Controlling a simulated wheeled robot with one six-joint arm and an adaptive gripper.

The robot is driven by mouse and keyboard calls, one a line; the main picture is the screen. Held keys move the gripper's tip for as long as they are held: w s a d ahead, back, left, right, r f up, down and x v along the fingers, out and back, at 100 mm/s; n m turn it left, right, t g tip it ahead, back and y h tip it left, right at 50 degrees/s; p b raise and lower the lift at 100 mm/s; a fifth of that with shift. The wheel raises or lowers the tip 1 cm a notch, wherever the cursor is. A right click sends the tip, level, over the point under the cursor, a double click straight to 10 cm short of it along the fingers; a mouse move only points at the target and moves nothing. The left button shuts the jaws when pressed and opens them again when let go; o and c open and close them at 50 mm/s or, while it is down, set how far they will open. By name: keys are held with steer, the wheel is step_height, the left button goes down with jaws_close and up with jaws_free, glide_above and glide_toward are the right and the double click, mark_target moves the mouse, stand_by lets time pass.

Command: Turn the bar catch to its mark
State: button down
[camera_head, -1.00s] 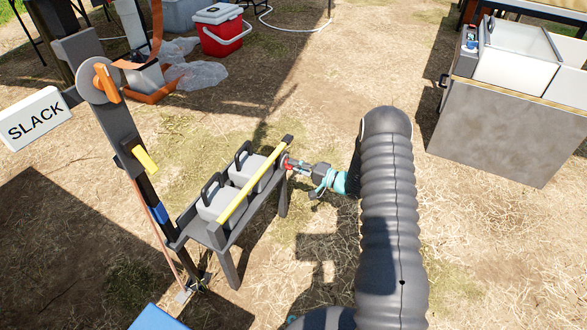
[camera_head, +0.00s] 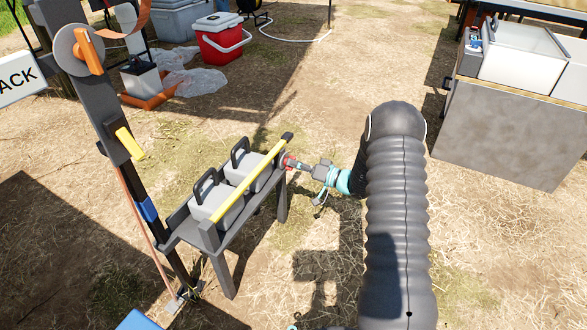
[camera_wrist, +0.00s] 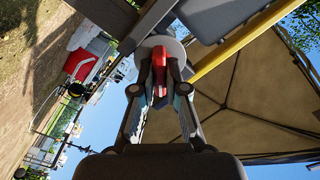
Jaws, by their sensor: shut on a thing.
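The bar catch shows as a red handle on a pale round disc (camera_head: 283,160) at the right end of the rack (camera_head: 224,244), by the end of the yellow bar (camera_head: 235,190). My gripper (camera_head: 296,164) reaches it from the right. In the wrist view the red handle (camera_wrist: 159,62) lies between the two fingertips of my gripper (camera_wrist: 160,84), which are shut on it. The pale disc (camera_wrist: 178,47) sits behind the handle, and the yellow bar (camera_wrist: 228,50) runs off to the upper right. I cannot make out the catch's mark.
Two grey containers with black handles, one of them nearer (camera_head: 214,203), sit in the rack behind the bar. A dark post (camera_head: 123,155) with an orange lever (camera_head: 88,50) stands at the left. A grey cabinet (camera_head: 505,125) stands at the right. Straw ground around the rack is open.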

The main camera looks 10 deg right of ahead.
steer(key=n, duration=0.9)
steer(key=c, duration=1.1)
jaws_free()
steer(key=v, duration=1.2)
